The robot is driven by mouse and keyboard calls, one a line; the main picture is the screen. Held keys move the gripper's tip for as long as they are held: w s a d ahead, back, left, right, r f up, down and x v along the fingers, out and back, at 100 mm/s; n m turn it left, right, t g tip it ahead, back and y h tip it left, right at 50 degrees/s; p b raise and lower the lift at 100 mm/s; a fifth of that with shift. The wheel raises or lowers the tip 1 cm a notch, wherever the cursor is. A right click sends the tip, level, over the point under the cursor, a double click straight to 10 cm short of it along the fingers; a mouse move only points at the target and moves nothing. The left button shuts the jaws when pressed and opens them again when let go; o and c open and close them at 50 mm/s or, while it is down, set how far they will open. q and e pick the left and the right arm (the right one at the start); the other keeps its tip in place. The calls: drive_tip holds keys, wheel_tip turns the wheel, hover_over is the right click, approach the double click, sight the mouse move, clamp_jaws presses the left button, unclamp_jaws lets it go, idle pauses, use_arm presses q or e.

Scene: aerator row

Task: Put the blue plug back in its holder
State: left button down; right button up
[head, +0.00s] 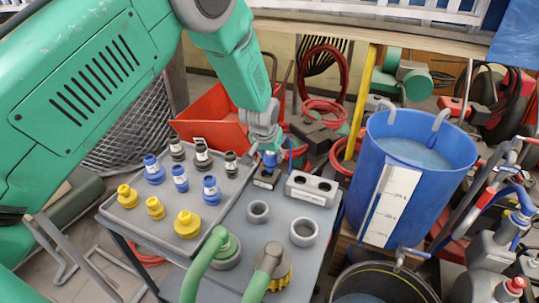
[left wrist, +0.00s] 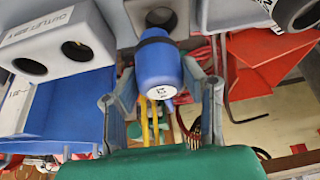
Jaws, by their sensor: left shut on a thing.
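The blue plug (head: 270,158) is held by my left gripper (head: 266,136) just above a small grey holder block (head: 267,179) on the grey cart. In the left wrist view the blue plug (left wrist: 157,72), with a dark band at its far end, sits between the two grey fingers of my left gripper (left wrist: 163,98). A dark round hole in the holder block (left wrist: 178,18) shows just beyond the plug's banded end. I cannot tell whether the plug touches the block. My right gripper is not in view.
Beside the holder stands a two-hole outlet block (head: 312,188). A tray (head: 220,213) holds several yellow, blue and black fittings. Two grey rings (head: 303,233) and green hoses (head: 205,262) lie nearer. A blue water tank (head: 408,165) is right; a red bin (head: 215,118) is behind.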

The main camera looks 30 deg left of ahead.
use_arm(q)
drive_tip(key=shift+d, duration=0.1)
drive_tip(key=shift+a+f, duration=0.65)
drive_tip(key=shift+d+f+b, duration=0.3)
drive_tip(key=shift+d+b, duration=0.15)
drive_tip(key=shift+d, duration=0.05)
drive_tip(key=shift+f, duration=0.1)
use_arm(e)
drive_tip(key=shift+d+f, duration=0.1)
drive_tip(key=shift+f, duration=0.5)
use_arm(q)
drive_tip(key=shift+a, duration=0.15)
